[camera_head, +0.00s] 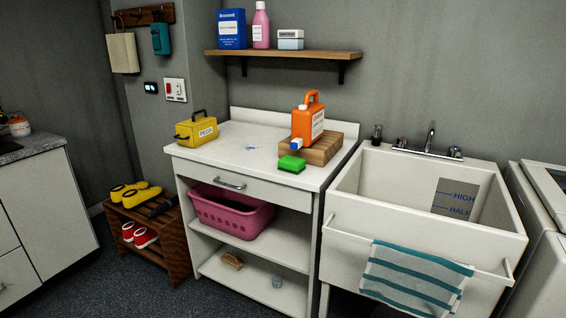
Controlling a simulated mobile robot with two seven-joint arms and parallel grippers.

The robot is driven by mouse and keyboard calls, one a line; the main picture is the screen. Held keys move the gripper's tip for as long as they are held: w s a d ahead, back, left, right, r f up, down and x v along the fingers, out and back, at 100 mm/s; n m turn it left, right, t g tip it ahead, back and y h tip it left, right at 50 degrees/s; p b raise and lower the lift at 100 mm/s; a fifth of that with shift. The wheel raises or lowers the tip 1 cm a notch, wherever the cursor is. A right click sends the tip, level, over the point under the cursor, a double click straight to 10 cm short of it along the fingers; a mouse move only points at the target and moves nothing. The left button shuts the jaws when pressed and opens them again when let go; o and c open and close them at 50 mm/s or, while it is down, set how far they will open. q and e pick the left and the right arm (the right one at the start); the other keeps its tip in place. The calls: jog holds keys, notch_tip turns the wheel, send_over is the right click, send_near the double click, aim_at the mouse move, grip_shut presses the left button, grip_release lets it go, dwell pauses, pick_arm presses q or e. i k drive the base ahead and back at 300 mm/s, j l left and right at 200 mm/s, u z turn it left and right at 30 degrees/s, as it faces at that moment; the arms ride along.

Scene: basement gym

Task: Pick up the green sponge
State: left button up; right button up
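The green sponge (291,164) lies on the white counter (236,168) near its front right edge, with a dark layer under the green. It sits just in front of a wooden slatted block (326,148). An orange jug (308,121) with a blue cap stands on that block, its cap close behind the sponge. Neither of my grippers shows in the head view.
A yellow box (196,130) stands at the counter's left end. The counter's middle is clear except for a small blue mark. A white sink (425,219) with a striped towel (415,279) adjoins on the right. A wall shelf (283,53) with several containers hangs above.

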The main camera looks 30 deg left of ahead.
aim_at(288, 164)
jog(key=j+z, duration=0.15)
jog(key=j, duration=0.6)
jog(key=j+z, duration=0.15)
jog(key=j, duration=0.6)
jog(key=k+j+z, duration=0.15)
jog(key=j, duration=0.6)
